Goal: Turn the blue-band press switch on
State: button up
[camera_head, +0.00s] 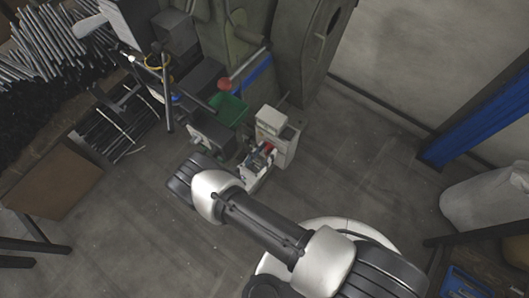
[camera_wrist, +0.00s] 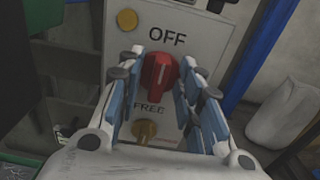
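A red rotary switch knob (camera_wrist: 160,72) with a pale pointer mark sits on a light grey panel (camera_wrist: 205,50). The mark points roughly up, toward the printed word OFF; "FREE" is printed below the knob. My gripper (camera_wrist: 160,88) is open, its blue-padded fingers to the left and right of the knob. Whether the pads touch it cannot be told. In the head view my gripper (camera_head: 261,156) is at the front of a grey control box (camera_head: 283,135). The knob's base is partly hidden by the fingers. No blue band is clear on this panel.
A blue post (camera_head: 480,125) is at right; the floor between is open.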

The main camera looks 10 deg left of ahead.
jog(key=shift+c, duration=0.3)
grip_shut()
jog(key=shift+m, duration=0.5)
jog(key=m+b, duration=0.1)
jog(key=m, duration=0.2)
jog(key=shift+f+m, duration=0.1)
jog(key=shift+m, duration=0.3)
jog(key=m+b, duration=0.1)
jog(key=m, duration=0.3)
jog(key=shift+s+d, duration=0.1)
jog(key=shift+d, duration=0.05)
jog(key=m, duration=0.5)
jog(key=shift+f+b, duration=0.1)
jog(key=shift+b, duration=0.3)
jog(key=shift+f+m, duration=0.1)
jog(key=shift+m, duration=1.9)
jog(key=shift+o, duration=0.3)
grip_release()
